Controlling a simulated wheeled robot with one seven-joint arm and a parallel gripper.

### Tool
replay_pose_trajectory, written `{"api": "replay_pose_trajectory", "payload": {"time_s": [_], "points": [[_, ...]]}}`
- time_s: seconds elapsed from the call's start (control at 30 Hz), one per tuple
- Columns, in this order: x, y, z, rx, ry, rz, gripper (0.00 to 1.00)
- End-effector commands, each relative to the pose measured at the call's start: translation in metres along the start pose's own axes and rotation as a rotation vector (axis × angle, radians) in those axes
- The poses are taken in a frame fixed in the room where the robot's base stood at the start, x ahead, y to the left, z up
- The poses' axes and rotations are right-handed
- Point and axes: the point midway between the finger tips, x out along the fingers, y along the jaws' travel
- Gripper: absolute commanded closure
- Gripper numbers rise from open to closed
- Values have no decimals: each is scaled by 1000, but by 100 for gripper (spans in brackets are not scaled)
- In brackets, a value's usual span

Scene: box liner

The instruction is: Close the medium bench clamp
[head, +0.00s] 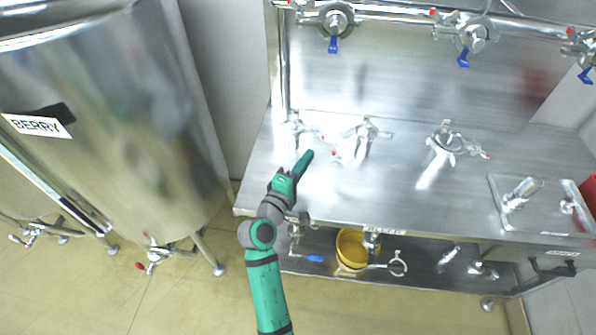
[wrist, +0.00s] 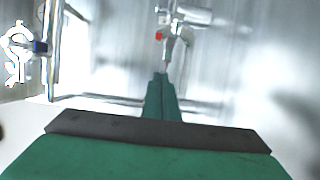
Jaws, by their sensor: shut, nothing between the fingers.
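Three metal clamps with red-tipped parts stand on the steel bench (head: 265,180): a left clamp (head: 296,128), a middle clamp (head: 362,134) and a right clamp (head: 447,142). I cannot tell for sure which is the medium one, or how far each is open. My gripper (head: 308,154) is shut and empty, over the left part of the bench, in front of the left clamp and left of the middle clamp. In the wrist view, the green fingers of my gripper (wrist: 161,77) are together, pointing at a blurred metal fitting with a red tip (wrist: 160,36).
A large steel tank labelled BERRY (head: 110,110) stands at left. A pipe with blue-handled valves (head: 334,44) runs above the bench. A shallow tray (head: 545,222) sits at right. A yellow bucket (head: 351,252) and fittings lie on the lower shelf. The bench front is mostly clear.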

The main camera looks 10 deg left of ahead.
Motion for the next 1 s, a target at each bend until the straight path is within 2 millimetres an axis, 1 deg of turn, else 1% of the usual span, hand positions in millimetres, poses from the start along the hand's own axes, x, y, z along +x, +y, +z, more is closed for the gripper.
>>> {"api": "replay_pose_trajectory", "payload": {"time_s": [0.03,0.1,0.2,0.37,0.77,1.0], "points": [[10,1,1,2,-2,0,100],[9,-1,14,1,-1,-1,100],[11,0,26,1,0,0,100],[14,0,36,1,1,0,100],[14,0,38,1,2,0,100],[10,0,33,1,17,0,100]]}}
